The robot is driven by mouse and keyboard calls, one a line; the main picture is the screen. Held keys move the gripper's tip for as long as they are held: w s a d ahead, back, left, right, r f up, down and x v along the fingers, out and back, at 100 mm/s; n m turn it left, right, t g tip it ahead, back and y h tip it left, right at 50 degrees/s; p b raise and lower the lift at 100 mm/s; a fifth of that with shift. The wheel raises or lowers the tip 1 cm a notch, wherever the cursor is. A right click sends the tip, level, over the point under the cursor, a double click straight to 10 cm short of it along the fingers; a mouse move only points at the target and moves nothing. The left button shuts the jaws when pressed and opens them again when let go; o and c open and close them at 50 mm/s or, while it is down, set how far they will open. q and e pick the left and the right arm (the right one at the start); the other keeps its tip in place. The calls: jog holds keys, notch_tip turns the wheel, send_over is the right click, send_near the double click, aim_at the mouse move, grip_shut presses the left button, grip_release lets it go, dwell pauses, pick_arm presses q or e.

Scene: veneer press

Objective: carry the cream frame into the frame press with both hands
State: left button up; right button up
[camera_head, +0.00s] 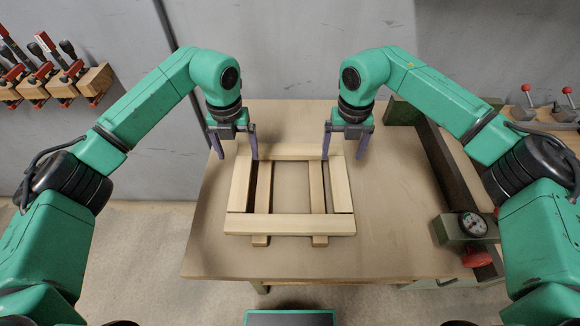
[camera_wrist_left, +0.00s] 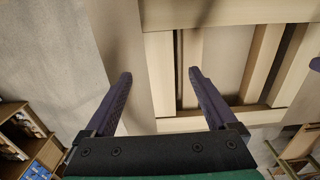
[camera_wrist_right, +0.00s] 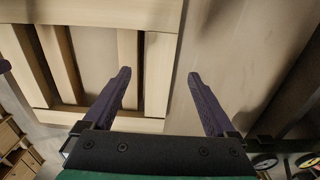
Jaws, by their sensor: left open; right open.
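The cream frame (camera_head: 290,224) lies flat on the table, resting on two wooden strips (camera_head: 261,241) that show inside and under it. My left gripper (camera_head: 237,158) is open and empty at the frame's far left corner. In the left wrist view, the frame's left rail (camera_wrist_left: 159,55) shows between its fingers. My right gripper (camera_head: 342,158) is open and empty at the far right corner. In the right wrist view, the right rail (camera_wrist_right: 160,60) shows between its fingers. I cannot tell how far the fingertips are above the rails. The frame press (camera_head: 438,160) stands at the table's right.
The press has a dial gauge (camera_head: 473,224) and a red knob (camera_head: 477,257) at its near end. The table (camera_head: 215,255) is clear around the frame. Clamps on wooden blocks (camera_head: 60,80) hang at the far left. Red-knobbed levers (camera_head: 545,110) stand at the far right.

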aim_at(242, 168)
pick_arm(q)
notch_tip(242, 168, down, 6)
jog(key=shift+w+f, duration=0.1)
jog(key=shift+f, duration=0.05)
pick_arm(e)
notch_tip(242, 168, down, 6)
jog(key=shift+w+f, duration=0.1)
jog(key=shift+f, duration=0.1)
jog(key=shift+r, duration=0.1)
pick_arm(q)
grip_shut()
pick_arm(e)
grip_shut()
